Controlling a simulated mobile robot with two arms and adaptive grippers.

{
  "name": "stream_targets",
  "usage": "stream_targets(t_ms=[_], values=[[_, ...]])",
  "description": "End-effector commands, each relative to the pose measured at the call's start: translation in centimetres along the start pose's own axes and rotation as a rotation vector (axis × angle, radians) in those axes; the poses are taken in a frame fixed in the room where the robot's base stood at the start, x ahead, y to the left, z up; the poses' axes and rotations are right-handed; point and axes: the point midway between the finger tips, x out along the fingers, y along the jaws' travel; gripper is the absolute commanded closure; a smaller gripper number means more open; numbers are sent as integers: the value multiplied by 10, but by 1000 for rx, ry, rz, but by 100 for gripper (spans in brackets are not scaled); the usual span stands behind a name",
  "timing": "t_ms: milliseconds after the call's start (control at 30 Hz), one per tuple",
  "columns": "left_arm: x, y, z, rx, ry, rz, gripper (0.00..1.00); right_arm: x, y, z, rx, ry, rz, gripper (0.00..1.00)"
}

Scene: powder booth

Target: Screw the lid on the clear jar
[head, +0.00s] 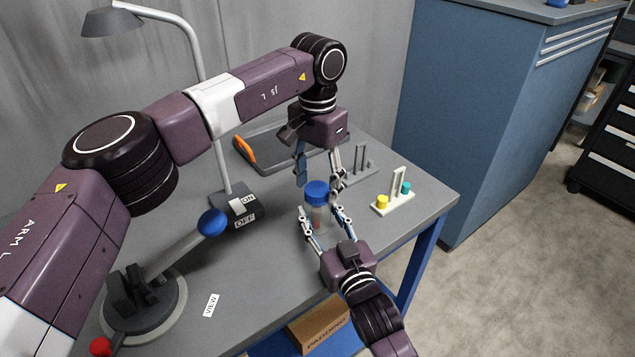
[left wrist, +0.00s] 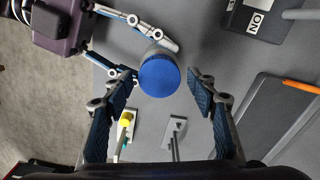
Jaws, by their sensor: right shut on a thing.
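The clear jar (head: 317,222) stands near the table's right part, with a little reddish content showing. The blue lid (head: 317,188) sits on top of its mouth; how far it is threaded I cannot tell. My right gripper (head: 319,212) is shut on the jar's body from the front. My left gripper (head: 318,179) points down from above and is open. In the left wrist view the round lid (left wrist: 159,76) lies between and slightly beyond the left fingertips (left wrist: 160,82), with gaps on both sides.
A white stand (head: 394,204) with yellow and teal pieces is right of the jar, and a grey stand (head: 358,172) is behind it. A grey tray (head: 270,135) with an orange-handled tool lies behind. A lamp (head: 230,200) and a blue-knobbed lever (head: 180,243) stand left.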

Motion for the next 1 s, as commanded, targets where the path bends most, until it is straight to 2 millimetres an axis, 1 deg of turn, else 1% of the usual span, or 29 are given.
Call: stream_targets(t_ms=[233, 333, 467, 600, 700, 900, 1000], values=[[1, 0, 0, -1, -1, 1, 45, 0, 0, 1, 0, -2, 0, 100], [-3, 0, 0, -1, 0, 0, 45, 0, 0, 1, 0, -2, 0, 100], [-17, 0, 0, -1, 0, -1, 45, 0, 0, 1, 1, -2, 0, 100], [-36, 0, 0, 0, 0, -1, 45, 0, 0, 1, 1, -2, 0, 100], [-43, 0, 0, -1, -1, 1, 45, 0, 0, 1, 1, -2, 0, 100], [-44, 0, 0, -1, -2, 1, 45, 0, 0, 1, 1, -2, 0, 100], [-44, 0, 0, -4, -2, 1, 48, 0, 0, 1, 1, -2, 0, 100]])
